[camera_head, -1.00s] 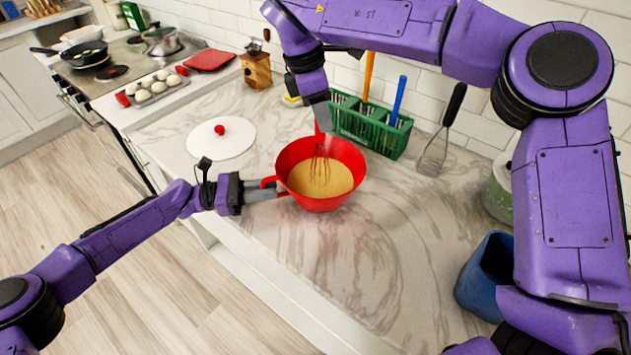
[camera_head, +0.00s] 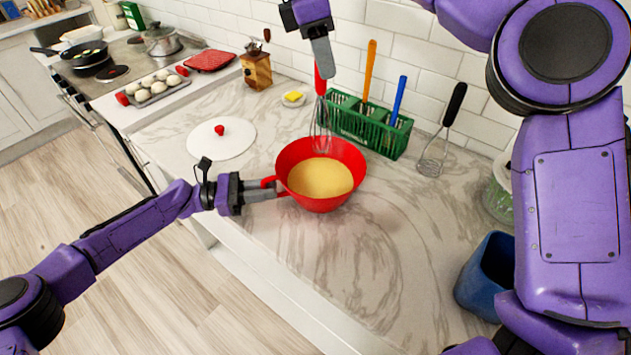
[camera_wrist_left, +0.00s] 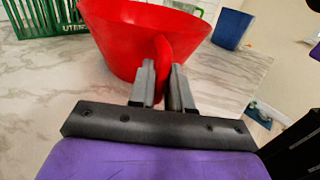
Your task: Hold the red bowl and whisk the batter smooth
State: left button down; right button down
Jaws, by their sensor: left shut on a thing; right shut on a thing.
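The red bowl (camera_head: 323,201) stands upright on the marble counter with smooth-looking yellow batter (camera_head: 320,178) in it. My left gripper (camera_head: 268,190) is shut on the bowl's handle at its left side. In the left wrist view, its fingers (camera_wrist_left: 163,85) close around the red handle of the bowl (camera_wrist_left: 125,40). My right gripper (camera_head: 321,68) is shut on the red handle of a whisk (camera_head: 320,125). The whisk hangs upright, its wires above the batter at the bowl's back rim.
A white lid (camera_head: 221,143) lies left. A blue container (camera_head: 487,275) stands right. The counter in front of the bowl is clear.

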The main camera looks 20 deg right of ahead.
dwell(0.4)
pick_arm(q)
jog(key=c, duration=1)
grip_release()
